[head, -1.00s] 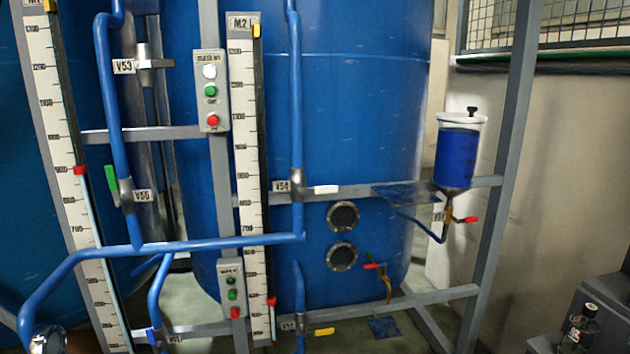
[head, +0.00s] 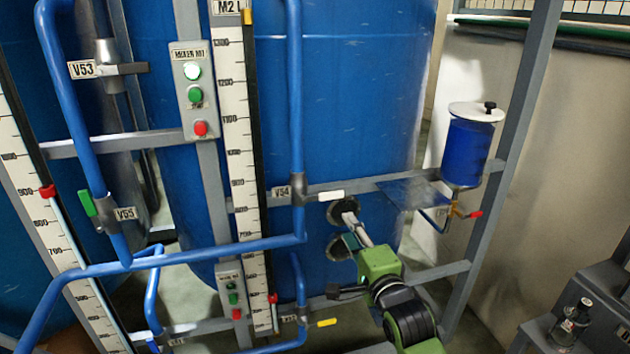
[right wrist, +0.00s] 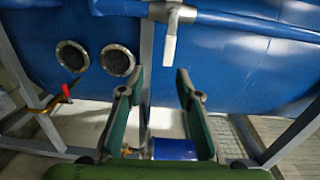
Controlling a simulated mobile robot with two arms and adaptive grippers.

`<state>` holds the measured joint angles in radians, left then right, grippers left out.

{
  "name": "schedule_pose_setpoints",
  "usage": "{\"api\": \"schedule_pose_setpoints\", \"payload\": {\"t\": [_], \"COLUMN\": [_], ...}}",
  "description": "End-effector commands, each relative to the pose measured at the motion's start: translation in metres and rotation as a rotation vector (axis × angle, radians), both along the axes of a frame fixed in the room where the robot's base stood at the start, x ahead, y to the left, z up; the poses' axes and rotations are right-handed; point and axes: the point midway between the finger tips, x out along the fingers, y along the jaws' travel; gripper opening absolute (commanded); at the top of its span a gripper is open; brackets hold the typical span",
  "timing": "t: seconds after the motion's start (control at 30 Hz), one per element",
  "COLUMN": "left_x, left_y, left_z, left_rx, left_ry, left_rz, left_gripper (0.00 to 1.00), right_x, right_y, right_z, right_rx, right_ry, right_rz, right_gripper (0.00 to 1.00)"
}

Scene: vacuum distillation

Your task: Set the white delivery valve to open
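The white delivery valve handle (head: 330,194) sticks out to the right from the upright blue pipe, by the V54 label (head: 282,193). It lies crosswise to the pipe. In the right wrist view the white handle (right wrist: 170,40) hangs beyond the fingertips, near the top. My right gripper (head: 350,235) reaches up from below and stands just below and right of the handle in the head view. In the right wrist view its two fingers (right wrist: 157,80) are apart, with nothing between the tips and a gap to the handle. My left gripper is not in view.
A large blue tank (head: 345,100) stands behind the pipes. A grey frame rail (head: 250,203) runs behind the valve. A small blue vessel (head: 468,150) with a red-handled valve (head: 475,214) is at right. Two round ports (right wrist: 73,55) sit near the gripper.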

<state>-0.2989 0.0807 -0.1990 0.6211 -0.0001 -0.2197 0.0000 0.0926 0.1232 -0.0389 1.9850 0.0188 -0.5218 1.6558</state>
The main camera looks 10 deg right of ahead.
Motion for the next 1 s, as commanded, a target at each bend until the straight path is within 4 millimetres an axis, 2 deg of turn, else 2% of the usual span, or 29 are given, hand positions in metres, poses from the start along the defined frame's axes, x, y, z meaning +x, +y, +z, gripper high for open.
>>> {"api": "schedule_pose_setpoints", "payload": {"t": [0.07,0.23,0.7,1.0], "left_x": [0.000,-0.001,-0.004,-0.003], "left_y": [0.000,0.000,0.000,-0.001], "left_z": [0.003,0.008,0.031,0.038], "left_rx": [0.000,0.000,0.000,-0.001], "left_ry": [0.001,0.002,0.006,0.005], "left_rz": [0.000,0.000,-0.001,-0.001], "left_gripper": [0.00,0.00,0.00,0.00], "right_x": [0.000,0.014,0.097,0.130], "right_y": [0.000,0.000,0.003,0.005], "right_z": [0.014,0.017,0.016,0.015], "right_rx": [0.022,0.028,0.025,0.025], "right_ry": [-0.018,-0.020,-0.019,-0.019], "right_rz": [-0.001,-0.001,0.000,0.000], "right_gripper": [0.32,0.32,0.32,0.32]}}
